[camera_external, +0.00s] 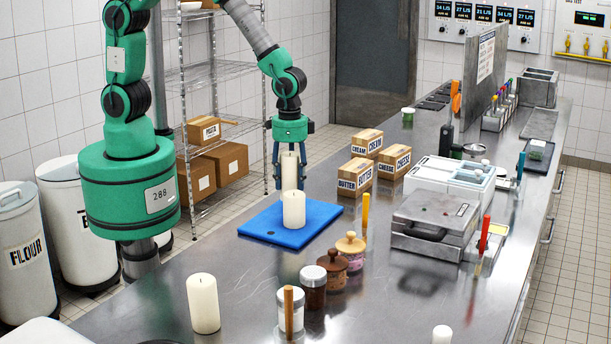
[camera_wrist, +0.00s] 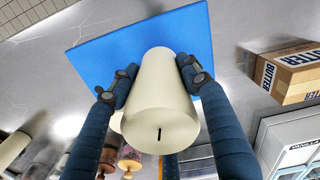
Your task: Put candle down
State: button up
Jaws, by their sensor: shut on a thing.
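My gripper (camera_external: 288,178) is shut on a cream candle (camera_external: 289,163), upright between its fingers over the far part of the blue board (camera_external: 262,222). A second cream candle (camera_external: 293,209) stands upright on the board in front and hides the held candle's lower end. I cannot tell whether the held candle touches the board. In the wrist view my fingers (camera_wrist: 157,85) grip the sides of the held candle (camera_wrist: 160,95), with its dark wick toward the camera. A sliver of another candle (camera_wrist: 117,122) shows behind it.
Several jars, including a brown one (camera_external: 332,272), line up in front of the board. A butter box (camera_external: 356,177) stands to its right. Bare counter lies left of the jars.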

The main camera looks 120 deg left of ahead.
aim_at(290, 154)
jog(key=shift+f, duration=1.6)
jog(key=shift+f, duration=0.15)
jog(key=o, duration=1.5)
notch_tip(290, 154, up, 11)
jog(key=shift+r+p, duration=0.15)
jog(key=shift+p, duration=0.2)
jog(key=shift+r, duration=0.5)
